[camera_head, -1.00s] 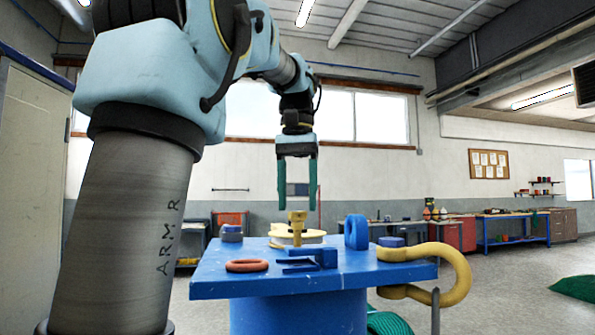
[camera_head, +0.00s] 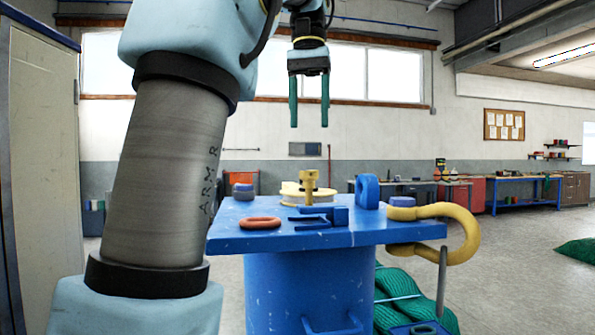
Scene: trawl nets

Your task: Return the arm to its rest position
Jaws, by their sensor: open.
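My gripper (camera_head: 309,112) hangs from my arm in the upper middle of the view, its two green fingers pointing down. It is open and nothing is between the fingers. It is well above the blue table (camera_head: 395,233), apart from everything on it. A yellow bolt-like piece (camera_head: 309,185) stands upright on the table below the gripper. An orange-red ring (camera_head: 260,223) lies flat near the table's left front edge.
The table also holds a blue bracket (camera_head: 318,217), an upright blue ring (camera_head: 369,192) and a cream round spool (camera_head: 290,190). A large yellow shackle (camera_head: 468,235) juts past the right edge. Green netting (camera_head: 402,285) lies below. A grey cabinet (camera_head: 40,160) stands left.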

